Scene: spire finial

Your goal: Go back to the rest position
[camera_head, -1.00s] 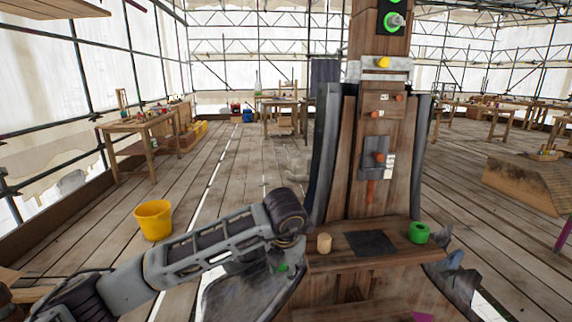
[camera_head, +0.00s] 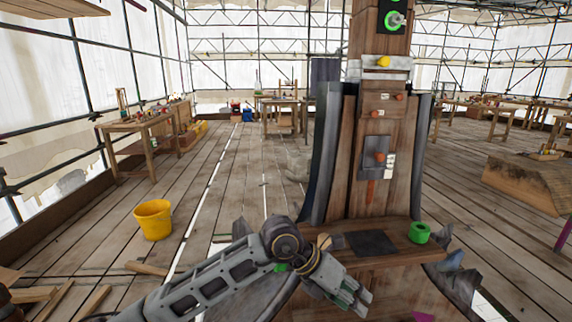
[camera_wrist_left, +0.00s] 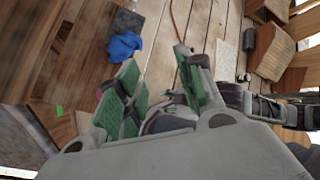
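My left gripper (camera_head: 357,298) is low in front of the wooden spire stand (camera_head: 340,210), just below its ledge. The left wrist view shows its green-padded fingers (camera_wrist_left: 160,98) spread apart with nothing between them. My left arm reaches in from the lower left. My right gripper is in neither view. On the ledge are a pale wooden cylinder (camera_head: 324,241), partly hidden by my wrist, a dark square pad (camera_head: 371,243) and a green ring (camera_head: 419,232).
A yellow bucket (camera_head: 154,220) stands on the plank floor at left. Loose boards (camera_head: 93,302) lie at lower left. A workbench (camera_head: 140,127) is farther back. Floor between bucket and stand is mostly clear.

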